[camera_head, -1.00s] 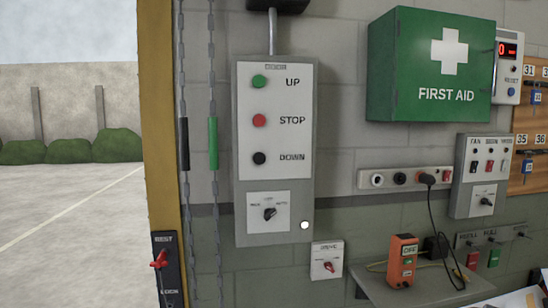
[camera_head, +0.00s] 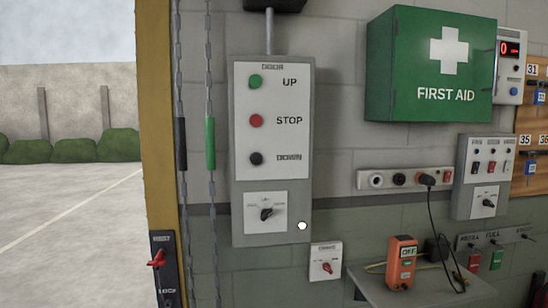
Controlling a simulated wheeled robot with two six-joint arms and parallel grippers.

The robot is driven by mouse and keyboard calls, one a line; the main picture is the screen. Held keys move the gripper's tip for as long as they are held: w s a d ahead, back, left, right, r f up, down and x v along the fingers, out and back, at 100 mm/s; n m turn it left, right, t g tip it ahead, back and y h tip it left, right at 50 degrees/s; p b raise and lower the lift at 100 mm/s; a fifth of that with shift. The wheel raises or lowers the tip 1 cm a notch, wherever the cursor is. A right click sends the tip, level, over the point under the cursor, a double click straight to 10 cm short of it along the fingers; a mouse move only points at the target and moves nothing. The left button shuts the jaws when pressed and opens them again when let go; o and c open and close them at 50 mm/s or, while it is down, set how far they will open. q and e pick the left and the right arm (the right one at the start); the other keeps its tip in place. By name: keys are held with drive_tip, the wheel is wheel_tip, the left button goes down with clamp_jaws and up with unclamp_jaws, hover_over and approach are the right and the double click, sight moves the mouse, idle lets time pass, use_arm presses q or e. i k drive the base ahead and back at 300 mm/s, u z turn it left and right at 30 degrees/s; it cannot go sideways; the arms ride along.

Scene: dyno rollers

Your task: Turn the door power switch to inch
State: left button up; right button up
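A grey door control box (camera_head: 305,150) hangs on the wall left of centre, with a green UP button (camera_head: 256,82), a red STOP button (camera_head: 256,121) and a black DOWN button (camera_head: 256,158). Below them a black rotary knob (camera_head: 266,214) sits on a white plate (camera_head: 266,227); its labels are too blurred to read. A small box with a red knob (camera_head: 327,268) is mounted lower right of the control box; its label is also unreadable. I cannot tell which knob is the door power switch. Neither of my grippers is in view.
Two hanging chains (camera_head: 211,230) and a red-handled lever (camera_head: 157,258) are left of the control box. A green first aid cabinet (camera_head: 380,75) sticks out at upper right. Below it are a socket strip (camera_head: 450,177) and a shelf (camera_head: 410,292) with an orange device (camera_head: 401,262).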

sight(266, 213)
drive_tip(key=u, duration=1.35)
drive_tip(key=k, duration=0.8)
drive_tip(key=z, duration=0.8)
drive_tip(key=i, duration=0.55)
drive_tip(key=z, duration=0.3)
